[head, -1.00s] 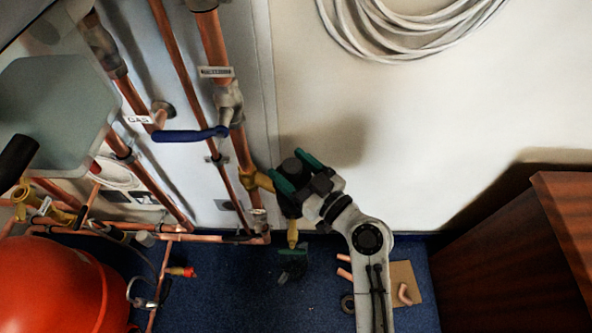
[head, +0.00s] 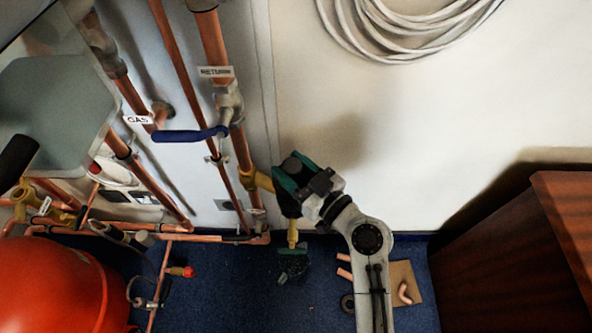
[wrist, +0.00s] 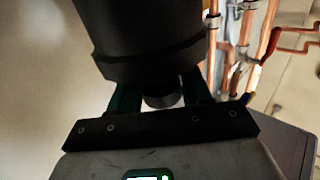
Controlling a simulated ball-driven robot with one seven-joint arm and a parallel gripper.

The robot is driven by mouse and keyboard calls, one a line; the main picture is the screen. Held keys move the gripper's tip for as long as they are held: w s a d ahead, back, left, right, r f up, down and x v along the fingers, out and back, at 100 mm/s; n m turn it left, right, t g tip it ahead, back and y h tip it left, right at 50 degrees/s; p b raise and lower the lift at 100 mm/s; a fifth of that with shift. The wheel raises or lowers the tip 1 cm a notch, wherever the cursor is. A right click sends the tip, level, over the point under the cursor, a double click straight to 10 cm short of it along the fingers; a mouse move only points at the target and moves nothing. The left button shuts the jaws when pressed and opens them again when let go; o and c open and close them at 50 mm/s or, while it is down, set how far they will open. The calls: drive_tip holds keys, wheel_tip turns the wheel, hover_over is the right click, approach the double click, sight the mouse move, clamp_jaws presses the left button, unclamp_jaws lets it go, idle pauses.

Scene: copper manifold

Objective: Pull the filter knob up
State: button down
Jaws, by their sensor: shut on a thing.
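The filter knob is a thick black cylinder. Its round end (head: 291,165) shows between the green fingers in the head view, and its dark body (wrist: 140,45) fills the top middle of the wrist view. My gripper (head: 289,178) is shut on it, with a green finger on each side; it also shows in the wrist view (wrist: 160,92). A yellow brass fitting (head: 262,181) joins the copper return pipe (head: 242,150) right beside the gripper. A brass stub (head: 292,233) points down below it. The fingers and wrist hide where the knob meets the fitting.
A blue-handled valve lever (head: 190,135) sticks out left above the fitting. Copper pipes and a red tank (head: 60,285) crowd the left. A wooden cabinet (head: 500,255) stands at right. The white wall between is clear, with a coiled cable (head: 400,35) above.

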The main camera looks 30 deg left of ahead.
sight(293, 164)
wheel_tip(293, 164, up, 8)
drive_tip(key=p, duration=0.3)
drive_tip(key=shift+r, duration=0.2)
drive_tip(key=c, duration=0.6)
unclamp_jaws()
drive_tip(key=shift+f, duration=0.1)
drive_tip(key=v, duration=1)
drive_tip(key=shift+d, duration=0.35)
drive_tip(key=shift+s, duration=0.15)
